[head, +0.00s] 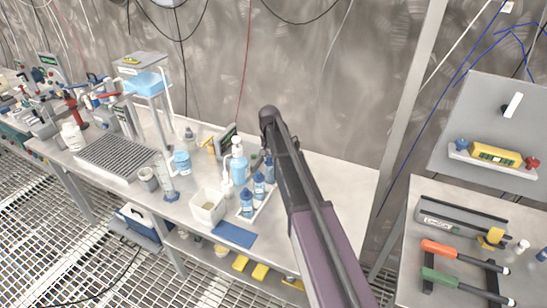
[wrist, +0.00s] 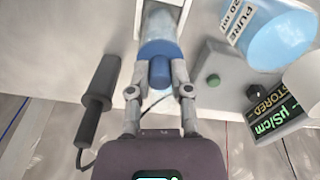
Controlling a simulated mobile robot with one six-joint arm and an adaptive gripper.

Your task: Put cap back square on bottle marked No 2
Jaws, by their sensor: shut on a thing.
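In the wrist view my gripper (wrist: 160,80) is shut on a blue cap (wrist: 160,72), with one finger on each side of its narrow knob. The cap's wider part lies in line with a pale bottle (wrist: 160,22) standing in a white rack (wrist: 184,14). I cannot tell whether the cap is seated or just above the neck. In the head view several blue-capped bottles stand in a row in the rack, the front one (head: 247,205) nearest. The furthest (head: 268,168) is beside my arm, which hides my gripper. No bottle number is readable.
In the wrist view a dark handled tool (wrist: 97,98) lies left. A grey box with a green button (wrist: 213,80), a large labelled bottle (wrist: 262,35) and a meter (wrist: 272,115) are right. A white tub (head: 208,207) and blue mat (head: 234,235) are near the bench's front edge.

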